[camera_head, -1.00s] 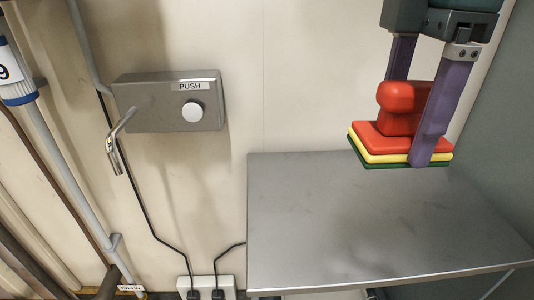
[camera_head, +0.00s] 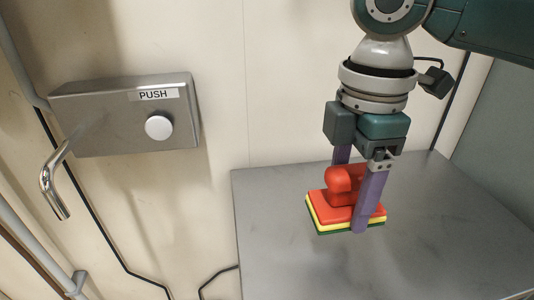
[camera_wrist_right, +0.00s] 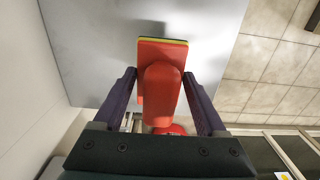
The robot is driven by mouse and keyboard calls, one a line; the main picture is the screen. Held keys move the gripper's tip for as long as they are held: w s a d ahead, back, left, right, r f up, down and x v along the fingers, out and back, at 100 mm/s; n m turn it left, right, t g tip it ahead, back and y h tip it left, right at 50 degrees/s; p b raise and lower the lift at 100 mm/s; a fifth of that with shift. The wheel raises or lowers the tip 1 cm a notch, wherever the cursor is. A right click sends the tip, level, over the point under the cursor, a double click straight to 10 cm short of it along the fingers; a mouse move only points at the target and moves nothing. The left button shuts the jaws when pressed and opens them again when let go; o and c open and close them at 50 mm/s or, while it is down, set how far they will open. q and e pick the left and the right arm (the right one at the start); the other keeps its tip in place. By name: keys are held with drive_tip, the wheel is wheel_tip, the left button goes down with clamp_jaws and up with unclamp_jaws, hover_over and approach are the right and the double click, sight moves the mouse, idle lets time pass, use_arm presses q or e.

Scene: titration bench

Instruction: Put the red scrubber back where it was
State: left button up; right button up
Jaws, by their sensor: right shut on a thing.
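The red scrubber (camera_head: 334,205) has a red handle and red top over yellow and green layers. My right gripper (camera_head: 350,205) is shut on its handle, with one purple finger on each side. The scrubber is level, pad down, over the grey metal table (camera_head: 290,260); I cannot tell whether it touches the top. In the right wrist view the scrubber (camera_wrist_right: 162,85) sits between the two fingers, with the table (camera_wrist_right: 90,60) beyond. My left gripper is not in view.
A grey metal box (camera_head: 125,115) with a PUSH label, round button and bent spout is on the wall at left. Cables run down the wall below it. The table around the scrubber is clear. A grey-green panel (camera_head: 500,150) stands at right.

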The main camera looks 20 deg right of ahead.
sight(335, 244)
wheel_tip(335, 244, down, 7)
drive_tip(key=shift+r+b, duration=0.15)
drive_tip(key=shift+b, duration=0.6)
drive_tip(key=shift+r, duration=0.1)
drive_tip(key=o, duration=1.1)
